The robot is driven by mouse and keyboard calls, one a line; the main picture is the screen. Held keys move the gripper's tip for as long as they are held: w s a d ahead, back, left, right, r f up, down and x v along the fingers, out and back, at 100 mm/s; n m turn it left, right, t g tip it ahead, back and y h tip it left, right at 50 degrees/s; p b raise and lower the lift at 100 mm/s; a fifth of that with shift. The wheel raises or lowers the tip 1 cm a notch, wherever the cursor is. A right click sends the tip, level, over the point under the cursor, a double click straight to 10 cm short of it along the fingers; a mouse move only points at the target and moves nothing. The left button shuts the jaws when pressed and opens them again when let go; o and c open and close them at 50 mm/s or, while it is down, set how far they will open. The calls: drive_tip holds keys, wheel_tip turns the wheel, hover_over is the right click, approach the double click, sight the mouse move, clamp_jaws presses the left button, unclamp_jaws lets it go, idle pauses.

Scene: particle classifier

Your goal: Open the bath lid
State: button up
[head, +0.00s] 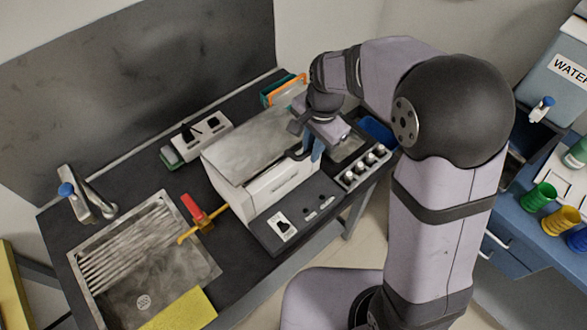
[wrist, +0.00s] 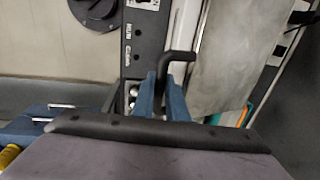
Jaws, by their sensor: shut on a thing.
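The bath is a white box (head: 272,198) on the dark counter, in the middle of the head view. Its grey metal lid (head: 250,145) lies over the top and looks down; the wrist view shows part of the lid (wrist: 228,65) at right. A black bent handle (wrist: 178,58) sticks out at the lid's edge. My gripper (head: 314,150) is at the lid's right end, with its blue fingers (wrist: 160,92) shut on the handle. The finger tips and the handle's far part are partly hidden in the head view.
A white socket box (head: 200,136) sits behind. A panel with knobs (head: 362,167) is close on the right of my gripper.

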drive_tip(key=shift+r, duration=0.1)
drive_tip(key=shift+w+a+r+p, duration=0.15)
drive_tip(key=shift+r+p, duration=0.2)
drive_tip(key=shift+r, duration=0.15)
drive_tip(key=shift+w+a+r+p, duration=0.2)
drive_tip(key=shift+r+p, duration=0.2)
drive_tip(key=shift+r, duration=0.15)
drive_tip(key=shift+w+a+r+p, duration=0.1)
drive_tip(key=shift+w+r+p, duration=0.05)
drive_tip(key=shift+r+p, duration=0.3)
drive_tip(key=shift+r, duration=0.1)
drive_tip(key=shift+w+a+r+t+y+p, duration=0.25)
drive_tip(key=shift+r+p, duration=0.2)
drive_tip(key=shift+r, duration=0.3)
drive_tip(key=shift+w+a+r+t+y+p, duration=0.15)
drive_tip(key=shift+w+a+r+t+p, duration=0.2)
drive_tip(key=shift+r, duration=0.35)
drive_tip(key=shift+a+r, duration=0.1)
drive_tip(key=shift+r, duration=0.05)
drive_tip(key=shift+w+a+r+y+p, duration=0.15)
drive_tip(key=shift+w+a+r+p, duration=0.2)
drive_tip(key=shift+r+p, duration=0.2)
drive_tip(key=shift+w+a+r+y+p, duration=0.15)
drive_tip(key=shift+w+a+r+p, duration=0.2)
drive_tip(key=shift+r, duration=0.25)
